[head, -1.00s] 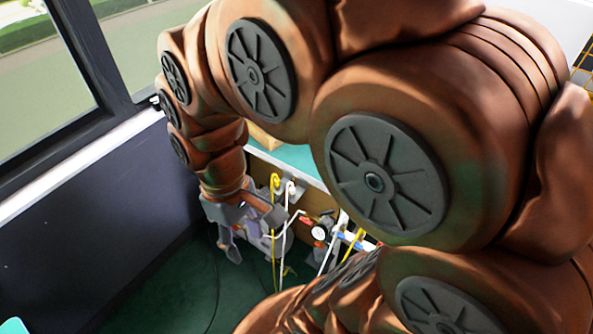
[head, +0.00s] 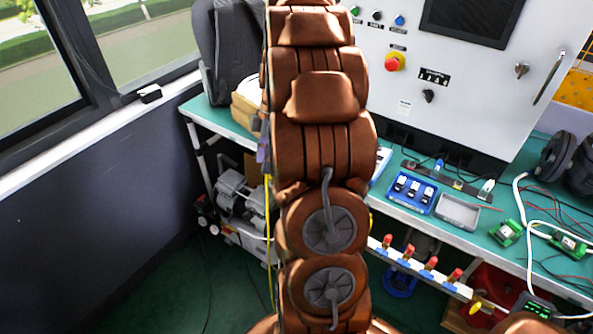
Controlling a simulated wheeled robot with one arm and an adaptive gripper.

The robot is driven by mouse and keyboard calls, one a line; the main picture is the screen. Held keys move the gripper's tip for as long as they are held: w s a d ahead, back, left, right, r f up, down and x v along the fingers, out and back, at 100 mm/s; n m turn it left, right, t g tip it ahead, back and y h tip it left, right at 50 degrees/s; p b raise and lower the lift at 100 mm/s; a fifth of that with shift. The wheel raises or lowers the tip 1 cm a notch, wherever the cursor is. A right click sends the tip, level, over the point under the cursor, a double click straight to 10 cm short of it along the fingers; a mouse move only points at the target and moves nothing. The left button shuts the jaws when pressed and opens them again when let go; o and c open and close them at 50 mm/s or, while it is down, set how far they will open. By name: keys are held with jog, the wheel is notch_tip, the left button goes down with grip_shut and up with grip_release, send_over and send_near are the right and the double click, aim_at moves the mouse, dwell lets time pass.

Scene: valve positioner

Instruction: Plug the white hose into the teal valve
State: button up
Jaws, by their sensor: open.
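My arm stands upright through the middle of the view and runs out at the top edge. My gripper is not seen; it is hidden behind the arm or out of the frame. A small purple-grey part (head: 262,150) shows at the arm's left edge; I cannot tell what it is. A yellow hose (head: 268,210) hangs below it. I cannot make out the teal valve.
A bench with a teal top (head: 470,225) bears a blue tray (head: 411,193), a grey tray (head: 458,212) and green modules (head: 506,233). A rail with red-capped fittings (head: 431,263) runs below. A pump (head: 240,195) stands under the bench at left.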

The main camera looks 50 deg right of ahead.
jog(key=d+f+n+t+b, duration=0.1)
jog(key=d+f+n+b, duration=0.2)
jog(key=d+f, duration=0.75)
jog(key=shift+y, duration=0.3)
jog(key=shift+s+d+f+p+x, duration=0.15)
jog(key=shift+p+x, duration=0.1)
jog(key=shift+x, duration=0.75)
jog(key=shift+d+p+x, duration=0.15)
jog(key=shift+p+x, duration=0.1)
jog(key=shift+x, duration=0.75)
jog(key=shift+s+d+f+p+x, duration=0.15)
jog(key=shift+p+x, duration=0.1)
jog(key=shift+x, duration=0.7)
jog(key=shift+r, duration=0.1)
grip_shut()
